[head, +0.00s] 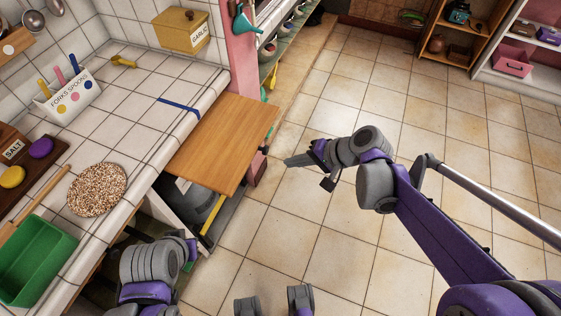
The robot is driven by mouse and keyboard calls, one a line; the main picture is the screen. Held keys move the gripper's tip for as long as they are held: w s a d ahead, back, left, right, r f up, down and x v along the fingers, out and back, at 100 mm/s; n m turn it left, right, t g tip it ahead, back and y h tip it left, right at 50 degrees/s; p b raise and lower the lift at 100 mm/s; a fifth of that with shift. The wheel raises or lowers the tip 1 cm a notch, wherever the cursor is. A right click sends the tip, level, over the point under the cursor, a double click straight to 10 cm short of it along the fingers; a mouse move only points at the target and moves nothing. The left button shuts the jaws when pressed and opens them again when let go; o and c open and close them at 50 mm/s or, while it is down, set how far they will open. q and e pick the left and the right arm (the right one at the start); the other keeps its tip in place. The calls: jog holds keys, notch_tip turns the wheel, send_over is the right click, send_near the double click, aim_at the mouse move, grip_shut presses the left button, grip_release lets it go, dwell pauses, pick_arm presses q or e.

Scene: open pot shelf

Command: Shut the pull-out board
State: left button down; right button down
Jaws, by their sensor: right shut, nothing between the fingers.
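The pull-out board (223,148), a flat brown wooden panel, sticks out from the front of the white-tiled counter in the head view. It reaches out over the floor, with an open shelf space below it. My right gripper (291,161) is shut and empty. In the picture it is to the right of the board's outer end, with a gap between them. My left arm's wrist (190,246) is at the lower left, below the board in the picture. Its fingers cannot be made out.
A blue strip (179,107) lies near the board. Tiled floor (330,240) is clear to the right.

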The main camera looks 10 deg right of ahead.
aim_at(203, 144)
jog(key=w+a+r+x, duration=0.1)
jog(key=r+x, duration=0.1)
jog(key=x, duration=0.9)
jog(key=shift+a+f, duration=0.2)
jog(key=shift+a, duration=0.3)
jog(key=w+a, duration=0.3)
jog(key=a, duration=0.2)
jog(key=w+a+b, duration=0.1)
jog(key=w+a, duration=0.2)
jog(key=a, duration=0.2)
jog(key=w+a, duration=0.3)
jog(key=a, duration=0.2)
jog(key=shift+w+a+b, duration=0.1)
jog(key=shift+a+b, duration=0.25)
jog(key=shift+a, duration=0.05)
jog(key=shift+d, duration=0.1)
